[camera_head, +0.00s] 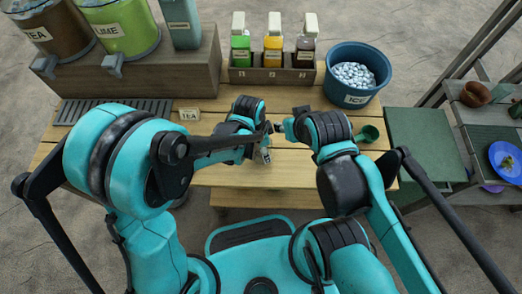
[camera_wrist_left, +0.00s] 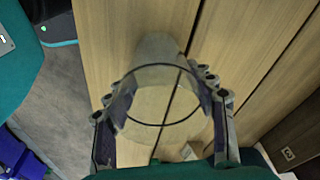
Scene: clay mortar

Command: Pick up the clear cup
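The clear cup (camera_wrist_left: 160,125) shows in the left wrist view as a see-through cylinder with a dark ring, over the wooden planks. The fingers of my left gripper (camera_wrist_left: 164,95) stand apart on both sides of it, close to its walls; I cannot tell whether they press on it. In the head view my left gripper (camera_head: 266,142) is over the middle of the table, and the cup cannot be made out clearly there. My right gripper (camera_head: 279,127) is just to its right, pointing left; its fingers are too small to read.
Behind stand TEA (camera_head: 45,35) and LIME (camera_head: 122,28) dispensers, a bottle rack (camera_head: 271,75) and a blue ICE bucket (camera_head: 340,98). A green scoop (camera_head: 368,134) lies at right.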

